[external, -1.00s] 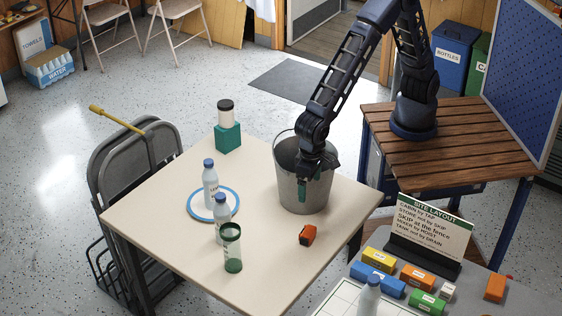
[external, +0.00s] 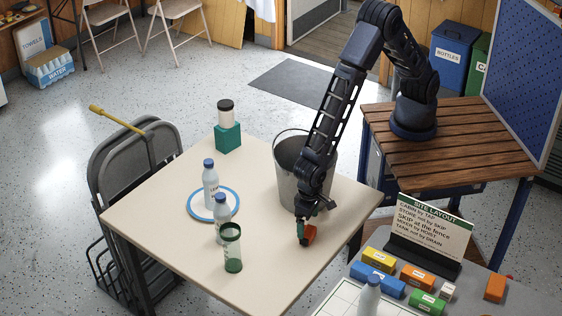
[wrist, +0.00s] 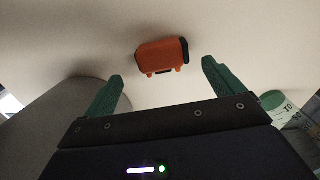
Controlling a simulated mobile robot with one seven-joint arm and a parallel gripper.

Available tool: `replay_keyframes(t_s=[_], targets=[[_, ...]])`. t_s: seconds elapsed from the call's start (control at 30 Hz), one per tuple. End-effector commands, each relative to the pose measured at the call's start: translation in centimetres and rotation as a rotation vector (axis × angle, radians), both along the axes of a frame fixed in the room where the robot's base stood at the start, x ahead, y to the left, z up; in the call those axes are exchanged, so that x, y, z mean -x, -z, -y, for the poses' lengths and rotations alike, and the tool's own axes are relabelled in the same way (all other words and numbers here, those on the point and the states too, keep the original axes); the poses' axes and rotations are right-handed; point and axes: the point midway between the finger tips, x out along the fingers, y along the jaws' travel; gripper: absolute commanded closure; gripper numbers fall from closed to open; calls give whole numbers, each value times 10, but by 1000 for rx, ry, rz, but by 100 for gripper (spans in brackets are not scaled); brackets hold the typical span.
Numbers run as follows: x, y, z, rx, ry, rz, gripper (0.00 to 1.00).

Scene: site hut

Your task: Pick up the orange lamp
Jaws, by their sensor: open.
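The orange lamp (external: 310,234) is a small orange block with dark ends. It lies on the cream table (external: 262,262) in front of the metal bucket. My gripper (external: 302,240) points down at the lamp, low over the table, and partly covers it in the external view. In the wrist view the lamp (wrist: 162,56) lies beyond the fingertips, between their lines and a little apart from them. The green fingers (wrist: 165,75) are spread open with nothing between them.
A grey bucket (external: 288,170) stands close behind my gripper. A bottle (external: 210,185) stands on a blue-rimmed plate (external: 236,197), with another bottle (external: 221,215) and a green-based jar (external: 232,248) nearby. A teal block (external: 228,138) bears a jar. The table's front is clear.

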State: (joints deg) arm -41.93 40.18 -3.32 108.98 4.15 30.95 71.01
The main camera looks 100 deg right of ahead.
Motion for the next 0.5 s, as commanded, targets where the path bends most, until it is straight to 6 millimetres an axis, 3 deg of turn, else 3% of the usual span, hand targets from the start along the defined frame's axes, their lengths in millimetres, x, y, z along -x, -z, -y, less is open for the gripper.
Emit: replay_keyframes(t_s=[0.33, 0.5], targets=[[-1, 40, -4, 1, 1, -2, 7], [-1, 50, -5, -1, 1, -1, 7]])
